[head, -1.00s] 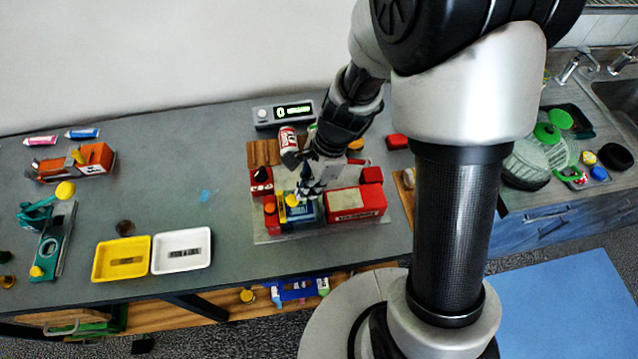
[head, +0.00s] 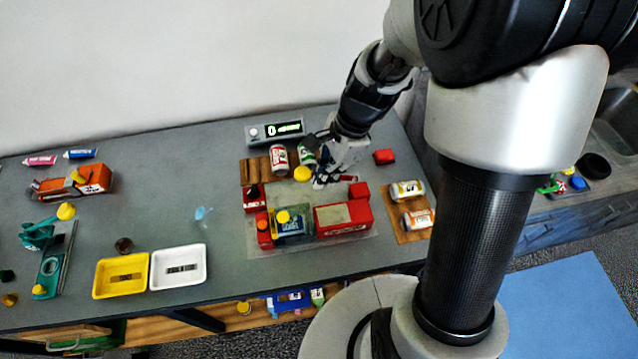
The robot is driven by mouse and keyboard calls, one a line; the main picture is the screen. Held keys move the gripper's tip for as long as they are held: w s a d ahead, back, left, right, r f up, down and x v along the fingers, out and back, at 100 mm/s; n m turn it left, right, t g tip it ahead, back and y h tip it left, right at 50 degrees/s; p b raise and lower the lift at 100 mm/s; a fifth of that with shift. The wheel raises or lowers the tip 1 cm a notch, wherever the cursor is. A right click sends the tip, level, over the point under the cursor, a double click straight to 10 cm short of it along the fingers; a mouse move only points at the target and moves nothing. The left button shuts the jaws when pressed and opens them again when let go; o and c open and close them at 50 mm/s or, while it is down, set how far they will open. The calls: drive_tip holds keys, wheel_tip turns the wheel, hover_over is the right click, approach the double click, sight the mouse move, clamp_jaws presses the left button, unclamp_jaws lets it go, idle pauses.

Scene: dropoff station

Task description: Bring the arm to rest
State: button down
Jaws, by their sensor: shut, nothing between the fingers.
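My gripper (head: 318,184) is shut and empty. It hangs above the back part of the clear mat, behind the red box (head: 343,217) and to the right of a yellow-lidded thing. My arm reaches down to it from the upper right of the head view. A blue box (head: 291,227) with a yellow cap stands on the mat, left of the red box, apart from the gripper.
A yellow tray (head: 104,290) and a white tray (head: 156,281) lie left of the mat. A display box (head: 259,134) stands at the back. The table between the orange caddy (head: 97,184) and mat is mostly clear.

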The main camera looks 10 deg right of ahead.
drive_tip(key=shift+r, duration=0.45)
drive_tip(key=s+d+r+n+t+h+b, duration=0.3)
drive_tip(key=s+r+n+t, duration=0.2)
drive_tip(key=s+r+n, duration=0.8)
drive_tip(key=s+n, duration=0.2)
drive_tip(key=n, duration=0.1)
drive_tip(key=shift+s+r+n+h+b, duration=0.15)
drive_tip(key=shift+r+n+h+b, duration=0.05)
drive_tip(key=shift+n+h+b, duration=0.1)
